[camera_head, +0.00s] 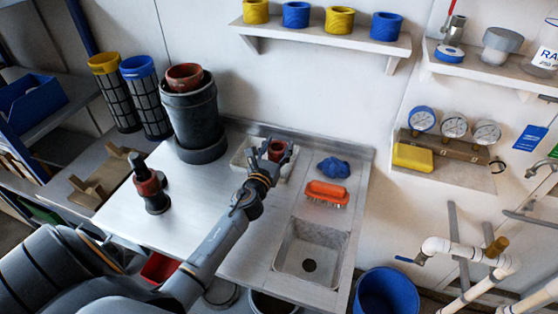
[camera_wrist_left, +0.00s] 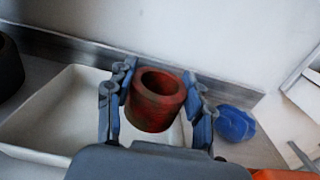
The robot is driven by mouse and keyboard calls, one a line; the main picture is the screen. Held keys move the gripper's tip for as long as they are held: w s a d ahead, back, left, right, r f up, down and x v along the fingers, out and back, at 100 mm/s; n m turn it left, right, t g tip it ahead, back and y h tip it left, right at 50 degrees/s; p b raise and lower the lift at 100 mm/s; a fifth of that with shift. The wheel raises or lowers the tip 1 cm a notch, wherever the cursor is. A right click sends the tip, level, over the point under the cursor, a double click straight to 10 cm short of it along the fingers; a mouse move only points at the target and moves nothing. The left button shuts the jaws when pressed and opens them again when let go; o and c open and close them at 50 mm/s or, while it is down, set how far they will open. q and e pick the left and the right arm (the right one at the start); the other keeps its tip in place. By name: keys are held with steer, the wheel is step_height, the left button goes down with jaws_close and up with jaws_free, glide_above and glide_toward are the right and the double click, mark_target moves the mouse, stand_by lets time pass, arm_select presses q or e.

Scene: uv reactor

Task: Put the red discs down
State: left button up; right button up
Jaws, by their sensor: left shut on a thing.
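My left gripper (camera_head: 268,162) is shut on a short, hollow red disc (camera_head: 277,149) at the back of the steel bench. In the left wrist view the disc (camera_wrist_left: 153,117), thick-walled and smudged dark, stands between the two fingers (camera_wrist_left: 158,102). It is over or in a shallow white tray (camera_wrist_left: 40,119); I cannot tell whether it touches the tray floor. The tray (camera_head: 240,160) is partly hidden by my gripper. A similar red ring (camera_head: 184,77) sits atop a dark cylinder (camera_head: 192,115). A red collar (camera_head: 150,186) is on a dark post on the bench. My right gripper is out of view.
A blue cloth (camera_head: 333,167) and an orange brush (camera_head: 327,194) lie right of the tray. A sink (camera_head: 312,250) is sunk into the bench front. Yellow and blue mesh filters (camera_head: 146,95) stand at the left. The bench's left middle (camera_head: 195,205) is clear.

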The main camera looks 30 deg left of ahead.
mark_target(279, 156)
arm_select(q)
steer(key=shift+w+f, duration=0.25)
steer(key=shift+f, duration=0.1)
steer(key=f+b, duration=0.1)
steer(key=f, duration=0.1)
steer(key=f+b, duration=0.1)
steer(key=shift+w+f+b, duration=0.25)
steer(key=shift+b, duration=0.1)
steer(key=shift+f, duration=0.1)
steer(key=shift+a+f, duration=0.1)
steer(key=o, duration=1.2)
steer(key=shift+c, duration=0.2)
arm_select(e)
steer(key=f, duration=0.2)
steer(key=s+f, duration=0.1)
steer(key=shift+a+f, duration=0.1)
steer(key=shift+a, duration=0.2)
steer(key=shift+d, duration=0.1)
